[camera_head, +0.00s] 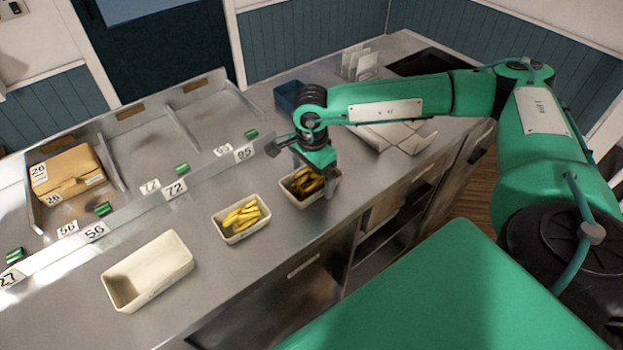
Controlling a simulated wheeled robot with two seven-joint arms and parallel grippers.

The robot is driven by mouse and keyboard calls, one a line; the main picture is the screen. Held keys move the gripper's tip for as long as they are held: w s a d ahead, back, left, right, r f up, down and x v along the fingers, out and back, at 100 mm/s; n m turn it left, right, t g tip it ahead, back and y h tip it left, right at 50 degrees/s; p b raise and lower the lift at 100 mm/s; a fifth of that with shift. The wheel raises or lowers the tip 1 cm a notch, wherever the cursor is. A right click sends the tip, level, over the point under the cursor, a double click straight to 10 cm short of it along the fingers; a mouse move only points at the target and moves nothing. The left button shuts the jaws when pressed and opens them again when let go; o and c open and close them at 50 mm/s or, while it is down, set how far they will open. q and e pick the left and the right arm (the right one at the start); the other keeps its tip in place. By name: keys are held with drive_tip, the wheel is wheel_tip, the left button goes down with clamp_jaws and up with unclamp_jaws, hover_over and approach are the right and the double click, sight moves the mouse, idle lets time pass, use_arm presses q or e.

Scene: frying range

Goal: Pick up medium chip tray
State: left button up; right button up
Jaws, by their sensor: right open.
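Three cream trays stand in a row on the steel counter. The large one (150,272) at the left is empty. The middle-sized one (240,219) holds yellow chips (241,217). The tray at the right (289,197) holds yellow and darker pieces and is partly hidden by my right gripper. My right gripper (316,181) is open and points down over the right end of that tray. I cannot tell whether its fingers touch the tray. My left gripper is out of view.
A steel divider with number cards (175,189) and green clips runs behind the trays. A cardboard box (68,173) sits in a bay at the left. White open boxes (412,139), a blue container (287,95) and upright white holders (359,63) stand at the back right.

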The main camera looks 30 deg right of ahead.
drive_tip(key=shift+f, duration=0.9)
drive_tip(key=c, duration=1.6)
drive_tip(key=shift+r, duration=0.1)
drive_tip(key=shift+c, duration=0.2)
